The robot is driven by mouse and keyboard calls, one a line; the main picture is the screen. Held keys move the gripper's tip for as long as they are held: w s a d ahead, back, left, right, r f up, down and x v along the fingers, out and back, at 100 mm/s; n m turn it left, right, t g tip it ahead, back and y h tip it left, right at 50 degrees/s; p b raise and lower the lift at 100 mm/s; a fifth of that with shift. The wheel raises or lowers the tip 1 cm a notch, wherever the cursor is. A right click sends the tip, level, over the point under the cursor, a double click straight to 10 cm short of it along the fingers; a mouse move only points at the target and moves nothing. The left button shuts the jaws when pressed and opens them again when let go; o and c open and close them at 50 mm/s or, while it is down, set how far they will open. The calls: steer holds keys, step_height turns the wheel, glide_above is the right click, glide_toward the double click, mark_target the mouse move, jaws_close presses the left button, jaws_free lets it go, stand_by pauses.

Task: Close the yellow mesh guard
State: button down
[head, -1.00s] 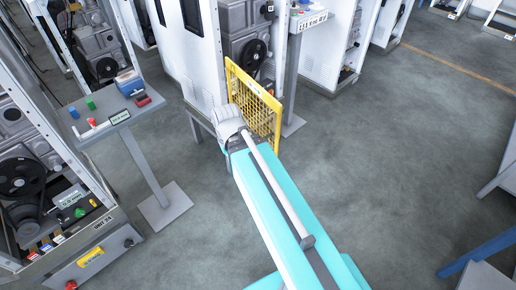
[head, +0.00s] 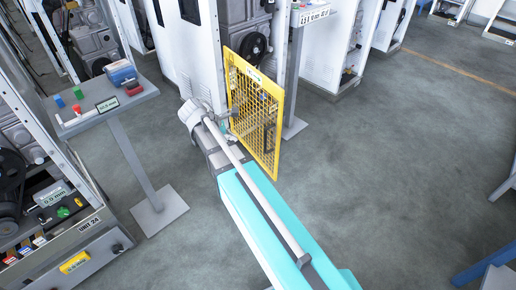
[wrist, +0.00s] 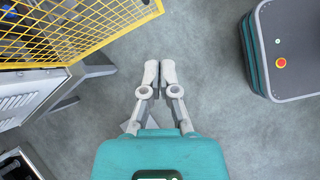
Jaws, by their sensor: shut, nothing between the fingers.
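The yellow mesh guard (head: 262,122) stands out at an angle from the white machine cabinet in the head view, so it is open. A small white label is on its top rail. The guard also fills the upper left of the wrist view (wrist: 70,28). In the head view my wrist is close to the guard's left side. I cannot tell there whether the fingers touch the mesh.
Another post with a labelled panel (head: 309,14) stands behind the guard. An open machine unit (head: 50,215) is at the far left.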

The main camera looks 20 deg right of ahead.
steer(key=w+n, duration=0.1)
steer(key=w+n+h+b, duration=0.1)
steer(key=shift+w+f+n, duration=0.1)
steer(key=shift+f+n, duration=0.2)
steer(key=shift+f, duration=0.1)
steer(key=shift+d+f, duration=0.1)
steer(key=shift+d, duration=0.05)
steer(key=d+f+b, duration=0.7)
steer(key=d, duration=0.4)
steer(key=shift+s, duration=0.2)
stand_by(0.4)
stand_by(0.5)
